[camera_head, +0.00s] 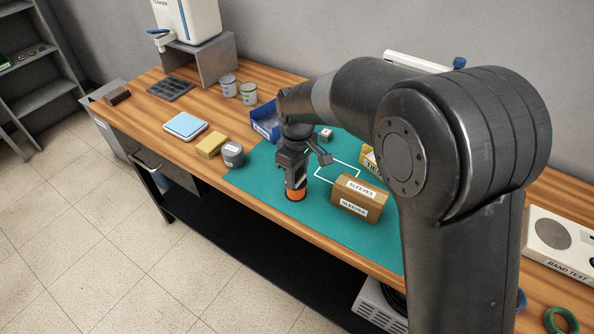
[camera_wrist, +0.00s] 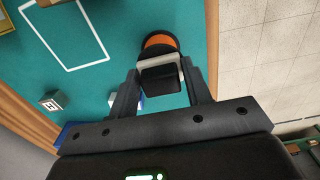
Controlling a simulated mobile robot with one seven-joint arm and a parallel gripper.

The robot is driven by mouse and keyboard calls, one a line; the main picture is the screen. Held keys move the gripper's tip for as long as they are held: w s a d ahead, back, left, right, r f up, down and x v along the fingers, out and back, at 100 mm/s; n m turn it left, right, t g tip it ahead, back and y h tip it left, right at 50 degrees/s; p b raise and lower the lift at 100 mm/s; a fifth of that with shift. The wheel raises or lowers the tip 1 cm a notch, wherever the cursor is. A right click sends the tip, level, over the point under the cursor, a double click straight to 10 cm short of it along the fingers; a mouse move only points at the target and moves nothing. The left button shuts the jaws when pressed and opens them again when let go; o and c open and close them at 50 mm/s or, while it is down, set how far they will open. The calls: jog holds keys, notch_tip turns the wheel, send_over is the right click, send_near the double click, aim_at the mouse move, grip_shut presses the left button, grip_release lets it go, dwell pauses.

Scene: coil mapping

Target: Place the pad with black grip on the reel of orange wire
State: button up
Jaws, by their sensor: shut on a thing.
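My gripper (camera_head: 294,178) points down over the front of the green mat (camera_head: 268,215). Its fingers are shut on the black grip (camera_wrist: 160,80) of the pad. A pale band crosses the far side of the grip in the wrist view; I cannot tell if it is the pad's edge. The reel of orange wire (camera_head: 296,194) stands on the mat right under the gripper. Its orange curve and dark rim (camera_wrist: 160,39) show just beyond the grip in the wrist view. The pad's underside is hidden, so I cannot tell whether it touches the reel.
A brown box marked SLEEVES (camera_head: 358,198) stands right of the gripper. A grey cylinder (camera_head: 233,154), a yellow block (camera_head: 211,145) and a blue bin (camera_head: 265,128) are to its left and behind. A small cube (camera_head: 326,134) lies behind, near a white outline.

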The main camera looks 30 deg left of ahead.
jog(key=o, duration=1)
jog(key=shift+c, duration=0.2)
notch_tip(320, 180, up, 12)
jog(key=shift+r, duration=0.2)
